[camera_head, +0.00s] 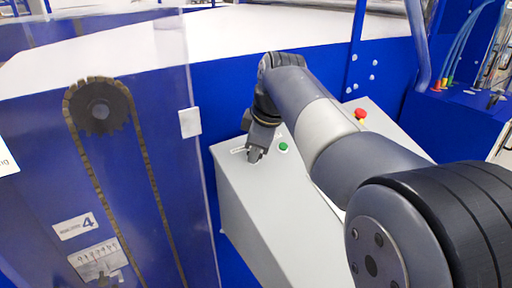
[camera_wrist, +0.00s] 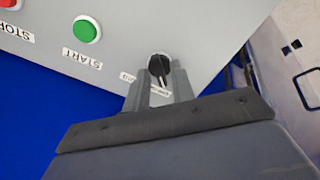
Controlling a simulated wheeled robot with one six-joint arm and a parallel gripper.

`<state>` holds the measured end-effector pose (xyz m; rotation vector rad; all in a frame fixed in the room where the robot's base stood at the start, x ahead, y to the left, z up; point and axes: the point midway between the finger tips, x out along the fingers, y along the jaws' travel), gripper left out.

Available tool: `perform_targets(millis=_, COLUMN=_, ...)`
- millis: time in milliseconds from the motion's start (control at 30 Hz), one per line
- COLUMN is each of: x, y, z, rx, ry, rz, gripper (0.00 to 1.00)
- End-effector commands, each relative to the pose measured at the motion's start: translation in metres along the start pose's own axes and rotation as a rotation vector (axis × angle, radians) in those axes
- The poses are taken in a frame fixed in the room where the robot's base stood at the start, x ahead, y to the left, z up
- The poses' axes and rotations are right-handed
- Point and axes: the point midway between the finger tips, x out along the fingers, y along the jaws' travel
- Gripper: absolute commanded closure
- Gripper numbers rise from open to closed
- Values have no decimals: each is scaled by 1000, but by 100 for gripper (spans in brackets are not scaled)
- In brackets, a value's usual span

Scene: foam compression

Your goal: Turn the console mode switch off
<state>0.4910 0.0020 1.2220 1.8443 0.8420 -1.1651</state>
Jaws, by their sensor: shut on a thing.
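The console (camera_head: 250,185) is a light grey box with a sloping top, mid-frame in the head view. Its mode switch (camera_wrist: 158,66) is a small black round knob, seen in the wrist view above a partly hidden white label. My gripper (camera_wrist: 160,78) is shut on the knob, with a grey finger on each side of it. In the head view my gripper (camera_head: 255,156) reaches down to the left part of the console top and hides the switch. The label's full text and the knob's exact angle cannot be read.
A green START button (camera_wrist: 87,29) sits beside the switch, and it also shows in the head view (camera_head: 283,147). A red STOP button (camera_head: 360,114) is further right. A clear panel (camera_head: 150,120) over a chain drive stands left of the console.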

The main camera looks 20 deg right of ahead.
Motion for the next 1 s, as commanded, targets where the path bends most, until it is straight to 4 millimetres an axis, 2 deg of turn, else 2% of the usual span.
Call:
perform_targets(millis=500, x=-1, y=0, z=-1, rx=-22, ry=3, rz=3, gripper=99)
perform_targets(millis=533, x=-1, y=0, z=-1, rx=-22, ry=3, rz=3, gripper=75)
perform_targets(millis=600, x=-1, y=0, z=-1, rx=-22, ry=2, rz=3, gripper=69)
perform_targets(millis=867, x=-2, y=0, z=0, rx=-21, ry=1, rz=2, gripper=69)
perform_targets(millis=1000, x=-16, y=1, z=0, rx=-20, ry=2, rz=4, gripper=69)
